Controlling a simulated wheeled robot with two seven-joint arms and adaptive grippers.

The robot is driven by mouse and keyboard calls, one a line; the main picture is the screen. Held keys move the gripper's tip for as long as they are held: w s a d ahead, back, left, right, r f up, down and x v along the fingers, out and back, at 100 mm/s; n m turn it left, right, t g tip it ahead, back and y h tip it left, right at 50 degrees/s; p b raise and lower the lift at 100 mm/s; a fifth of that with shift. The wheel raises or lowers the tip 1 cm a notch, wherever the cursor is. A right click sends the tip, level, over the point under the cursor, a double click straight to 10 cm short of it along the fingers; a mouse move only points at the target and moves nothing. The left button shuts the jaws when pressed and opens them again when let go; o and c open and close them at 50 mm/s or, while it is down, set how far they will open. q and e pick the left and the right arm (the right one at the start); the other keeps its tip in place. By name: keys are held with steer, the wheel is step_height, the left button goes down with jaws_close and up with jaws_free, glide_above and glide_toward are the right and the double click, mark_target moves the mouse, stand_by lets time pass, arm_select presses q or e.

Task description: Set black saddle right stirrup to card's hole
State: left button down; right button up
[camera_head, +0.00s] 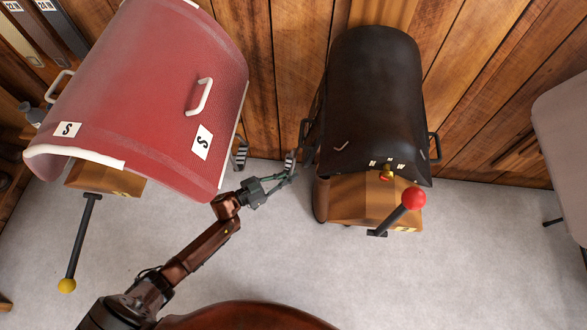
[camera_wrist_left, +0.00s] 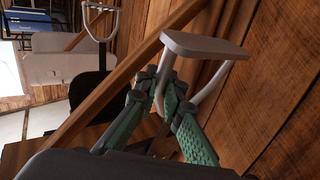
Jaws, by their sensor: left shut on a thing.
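The black saddle (camera_head: 370,95) sits on a wooden rack right of centre in the head view. A grey metal stirrup (camera_head: 290,160) hangs at the saddle's picture-left side. My left gripper (camera_head: 286,177) is shut on this stirrup, low beside the rack. In the left wrist view, the green fingers (camera_wrist_left: 160,98) close around one side bar of the stirrup, and its flat tread (camera_wrist_left: 205,45) shows above them. The fingers partly hide the stirrup. Its strap and holes are not clear. I cannot pick out the card. My right gripper is out of view.
A red-knobbed lever (camera_head: 413,198) juts from the black saddle's rack (camera_head: 350,198). A plank wall (camera_head: 285,70) is behind; the grey floor (camera_head: 480,260) is open at front right.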

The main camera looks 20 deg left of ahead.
arm_select(q)
steer(key=shift+s+f, duration=0.1)
steer(key=shift+f, duration=0.1)
steer(key=shift+d+r, duration=0.1)
steer(key=c, duration=2.1)
jaws_free()
steer(key=v, duration=1.2)
